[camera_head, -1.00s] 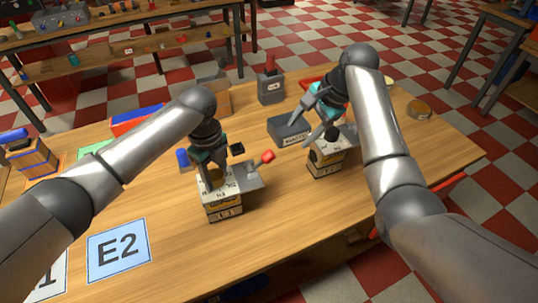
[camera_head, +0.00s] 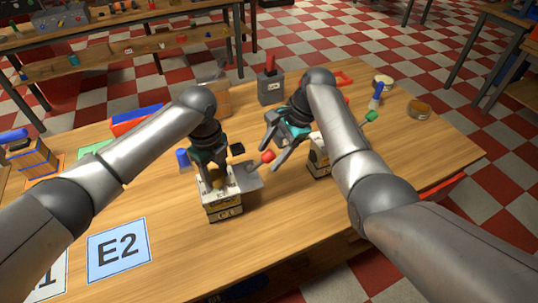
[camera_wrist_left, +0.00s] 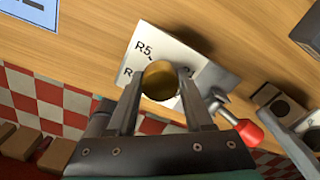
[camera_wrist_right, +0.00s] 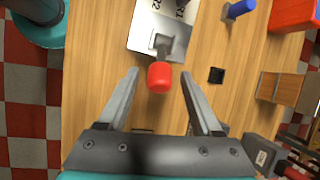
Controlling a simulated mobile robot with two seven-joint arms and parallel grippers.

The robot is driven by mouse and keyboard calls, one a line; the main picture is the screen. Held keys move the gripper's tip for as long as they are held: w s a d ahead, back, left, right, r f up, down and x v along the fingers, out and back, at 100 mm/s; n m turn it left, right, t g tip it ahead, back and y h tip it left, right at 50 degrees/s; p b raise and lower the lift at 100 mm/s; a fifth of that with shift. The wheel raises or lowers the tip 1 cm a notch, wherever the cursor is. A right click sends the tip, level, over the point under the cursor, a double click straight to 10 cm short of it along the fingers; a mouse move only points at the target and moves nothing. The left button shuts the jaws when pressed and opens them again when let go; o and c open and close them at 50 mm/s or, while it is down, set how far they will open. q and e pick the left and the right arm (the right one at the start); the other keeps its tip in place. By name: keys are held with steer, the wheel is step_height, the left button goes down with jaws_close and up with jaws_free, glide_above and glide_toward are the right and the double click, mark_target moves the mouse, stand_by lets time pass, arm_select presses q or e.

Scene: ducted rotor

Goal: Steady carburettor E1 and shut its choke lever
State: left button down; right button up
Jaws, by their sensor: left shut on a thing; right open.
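Carburettor E1 (camera_head: 224,207) stands upright on the wooden table, a pale block with a grey plate at its right side. Its choke lever ends in a red knob (camera_head: 267,156), which sticks out to the right. My left gripper (camera_head: 210,170) is over the block, shut on its round brass top (camera_wrist_left: 160,80). My right gripper (camera_head: 270,154) is open and empty beside the red knob. In the right wrist view the knob (camera_wrist_right: 159,77) shows between the open fingertips; I cannot tell whether they touch it.
A second carburettor (camera_head: 318,160) with a green knob (camera_head: 370,116) stands to the right, partly behind my right arm. A blue E2 card (camera_head: 118,250) lies front left. A grey box with a red lever (camera_head: 270,88) stands behind. A small black square (camera_head: 237,149) lies behind E1.

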steer(key=shift+a+f, duration=0.3)
steer(key=shift+f, duration=0.3)
steer(key=shift+c, duration=0.2)
jaws_close()
stand_by(1.0)
